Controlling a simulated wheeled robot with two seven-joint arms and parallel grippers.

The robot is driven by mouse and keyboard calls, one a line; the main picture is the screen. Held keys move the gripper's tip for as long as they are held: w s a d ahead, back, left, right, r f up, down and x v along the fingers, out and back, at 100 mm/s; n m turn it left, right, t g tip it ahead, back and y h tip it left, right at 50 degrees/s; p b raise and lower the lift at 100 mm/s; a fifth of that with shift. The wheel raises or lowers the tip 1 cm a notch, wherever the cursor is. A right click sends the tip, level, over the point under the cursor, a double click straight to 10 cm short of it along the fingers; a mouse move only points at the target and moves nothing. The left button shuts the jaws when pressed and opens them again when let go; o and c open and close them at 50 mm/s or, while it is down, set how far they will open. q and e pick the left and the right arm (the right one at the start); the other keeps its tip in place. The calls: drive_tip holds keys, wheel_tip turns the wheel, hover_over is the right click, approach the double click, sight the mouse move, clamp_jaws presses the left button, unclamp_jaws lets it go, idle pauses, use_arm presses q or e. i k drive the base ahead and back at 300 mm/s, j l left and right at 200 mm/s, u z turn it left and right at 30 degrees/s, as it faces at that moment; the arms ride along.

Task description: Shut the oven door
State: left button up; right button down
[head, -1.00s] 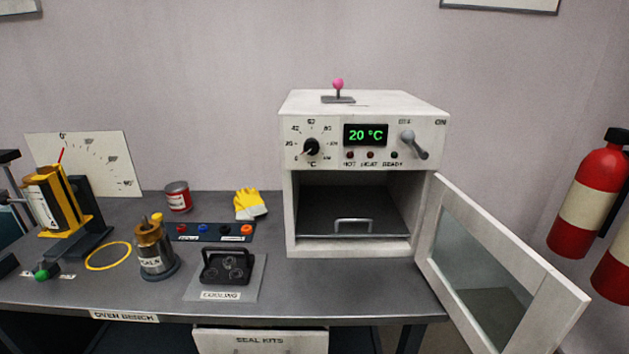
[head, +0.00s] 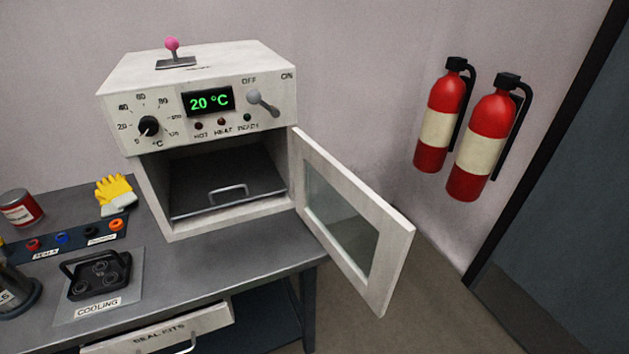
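The white oven (head: 205,130) stands on the grey bench in the head view, left of centre. Its door (head: 355,215) has a white frame around a glass pane and hangs wide open, hinged at the oven's right side and swung out past the bench's right end. The oven's inside shows a dark tray (head: 228,186) with a metal handle; nothing is seen lying on it. The display reads 20 °C. Neither of my grippers is in the view.
Two red fire extinguishers (head: 482,140) hang on the right wall. On the bench (head: 225,262) are a yellow glove (head: 116,194), a red can (head: 20,207) and a black part on the cooling plate (head: 98,272). The seal kits drawer (head: 160,335) is below. Floor right of the bench looks clear.

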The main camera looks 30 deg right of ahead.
sight(396, 234)
drive_tip(key=i+l+u, duration=0.1)
drive_tip(key=l+u, duration=0.3)
drive_tip(key=l, duration=0.8)
drive_tip(key=k+l+u, duration=0.1)
drive_tip(key=l+u, duration=0.35)
drive_tip(key=l, duration=0.7)
